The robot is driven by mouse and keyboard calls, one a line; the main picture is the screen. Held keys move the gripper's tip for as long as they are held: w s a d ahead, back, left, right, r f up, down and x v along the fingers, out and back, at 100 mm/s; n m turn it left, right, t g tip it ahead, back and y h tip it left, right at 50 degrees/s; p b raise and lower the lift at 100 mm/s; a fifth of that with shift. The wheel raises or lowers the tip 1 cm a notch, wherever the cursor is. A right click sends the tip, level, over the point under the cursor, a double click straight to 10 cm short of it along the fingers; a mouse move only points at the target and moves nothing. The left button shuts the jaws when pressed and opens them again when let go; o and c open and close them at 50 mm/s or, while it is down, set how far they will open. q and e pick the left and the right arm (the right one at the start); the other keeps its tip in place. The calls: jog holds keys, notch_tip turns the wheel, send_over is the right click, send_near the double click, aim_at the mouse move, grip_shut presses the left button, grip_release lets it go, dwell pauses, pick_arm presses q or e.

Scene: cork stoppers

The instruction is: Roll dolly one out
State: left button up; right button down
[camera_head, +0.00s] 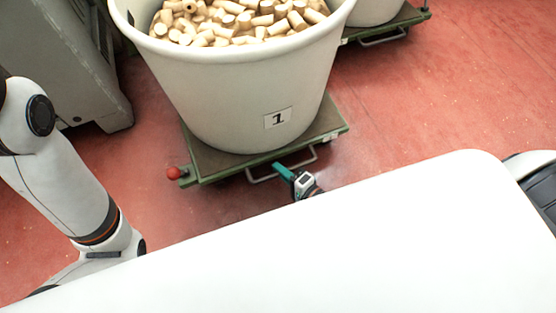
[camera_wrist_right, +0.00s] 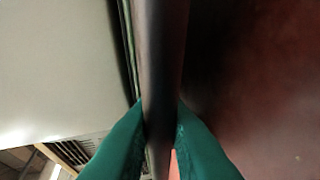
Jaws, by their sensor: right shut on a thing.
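Dolly one (camera_head: 214,165) is a flat green platform on the red floor. It carries a large white tub (camera_head: 230,95) labelled 1, filled with cork stoppers (camera_head: 235,18). A metal bar handle (camera_head: 262,177) sticks out from its near edge, and a red knob (camera_head: 174,173) sits at its left corner. My right gripper (camera_head: 281,168) is at this handle. In the right wrist view its green fingers (camera_wrist_right: 160,125) are shut on the dark handle bar (camera_wrist_right: 165,60). My left arm shows at the left, but its gripper is out of view.
A second tub (camera_head: 372,10) stands on another green dolly (camera_head: 410,17) at the back right. A grey machine (camera_head: 75,60) stands close on the left. Red floor (camera_head: 440,100) is open to the right. My white body fills the front.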

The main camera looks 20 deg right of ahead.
jog(key=shift+s+f, duration=0.1)
jog(key=shift+s, duration=0.2)
jog(key=shift+s, duration=0.1)
jog(key=c, duration=1.7)
grip_release()
jog(key=shift+c, duration=0.2)
jog(key=o, duration=0.3)
jog(key=shift+o, duration=0.2)
